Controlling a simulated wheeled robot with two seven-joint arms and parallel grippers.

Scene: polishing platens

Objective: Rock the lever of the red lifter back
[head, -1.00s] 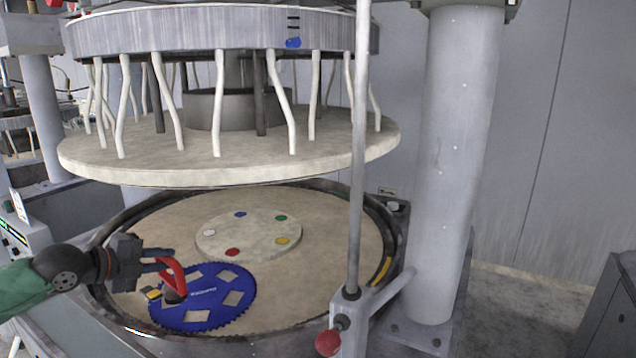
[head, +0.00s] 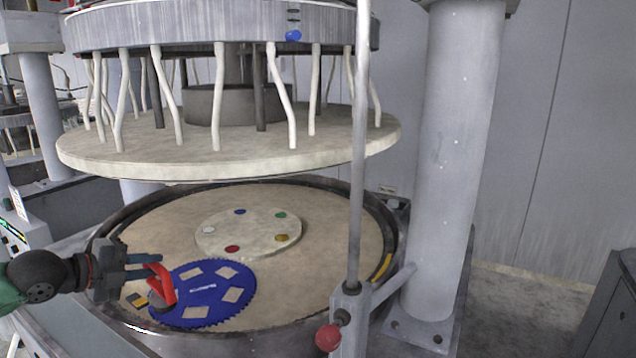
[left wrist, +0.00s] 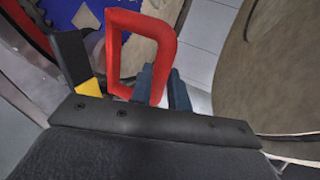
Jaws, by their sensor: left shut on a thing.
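The red lifter (head: 167,292) stands at the left part of the blue toothed disc (head: 197,318); its red loop handle is tilted. In the left wrist view the red loop (left wrist: 116,45) rises in front of the fingers. A yellow and black part (head: 137,299) sits beside the lifter, with a yellow and black piece also in the left wrist view (left wrist: 88,84). My left gripper (head: 150,266) comes in from the left and is shut on the red handle near its top. The lifter's base is partly hidden. My right gripper is not in view.
The disc lies on a round beige platen (head: 330,240) with a dark rim. A pale centre plate (head: 250,250) carries coloured dots. An upper platen (head: 300,160) hangs above. A vertical rod with a red knob (head: 327,338) and a thick column (head: 455,200) stand at right.

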